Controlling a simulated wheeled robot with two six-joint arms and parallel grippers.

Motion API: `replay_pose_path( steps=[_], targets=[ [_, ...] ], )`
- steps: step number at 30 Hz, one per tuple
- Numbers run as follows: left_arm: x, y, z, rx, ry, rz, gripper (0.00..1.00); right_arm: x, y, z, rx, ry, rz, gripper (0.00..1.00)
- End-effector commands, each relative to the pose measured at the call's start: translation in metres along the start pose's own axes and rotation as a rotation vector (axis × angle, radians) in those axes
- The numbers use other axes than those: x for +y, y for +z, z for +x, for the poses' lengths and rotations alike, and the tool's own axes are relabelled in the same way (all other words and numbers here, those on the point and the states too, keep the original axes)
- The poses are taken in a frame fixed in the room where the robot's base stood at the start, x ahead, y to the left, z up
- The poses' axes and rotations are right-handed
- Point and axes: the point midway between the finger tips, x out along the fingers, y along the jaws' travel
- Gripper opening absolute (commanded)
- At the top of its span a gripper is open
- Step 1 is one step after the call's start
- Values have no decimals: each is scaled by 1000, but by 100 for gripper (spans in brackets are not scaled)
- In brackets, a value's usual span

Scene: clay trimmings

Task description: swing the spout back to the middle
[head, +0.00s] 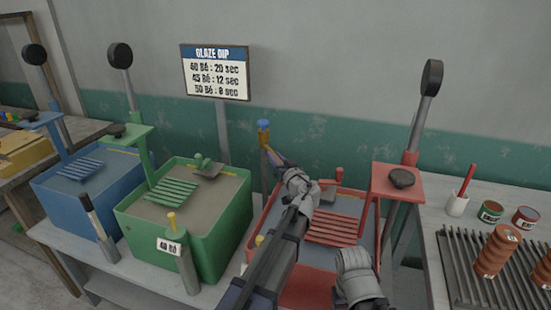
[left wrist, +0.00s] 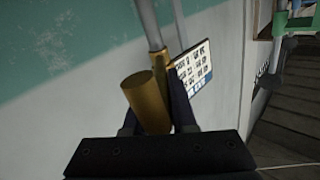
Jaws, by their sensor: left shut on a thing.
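The brass spout (left wrist: 148,103) shows in the left wrist view as a short, slanted cylinder between my left gripper's fingers, by a brass collar on an upright grey pipe. In the head view, a brass post with a blue cap (head: 263,126) stands behind the red tub (head: 340,190), near the wall. My left gripper (head: 270,152) reaches up to it and is shut on the spout. My own arm covers much of the red tub's left side and hides most of the spout there.
A green tub (head: 215,222) and a blue tub (head: 65,205) stand to the left. A lever with a black knob (head: 432,78) rises at the right. A glaze sign (head: 216,72) stands behind. A slatted rack (head: 470,275) with clay pots lies far right.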

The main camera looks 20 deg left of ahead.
Motion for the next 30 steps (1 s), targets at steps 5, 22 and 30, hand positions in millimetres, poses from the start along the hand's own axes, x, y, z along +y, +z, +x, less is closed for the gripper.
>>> replay_pose_path(
  steps=[5,22,30],
  targets=[
    [0,0,0,0,0,0,0,0,0,0,0,0,0,64],
    [0,0,0,0,1,0,0,0,0,0,0,0,0,64],
    [0,0,0,0,1,1,0,0,0,0,0,0,0,64]
  ],
)
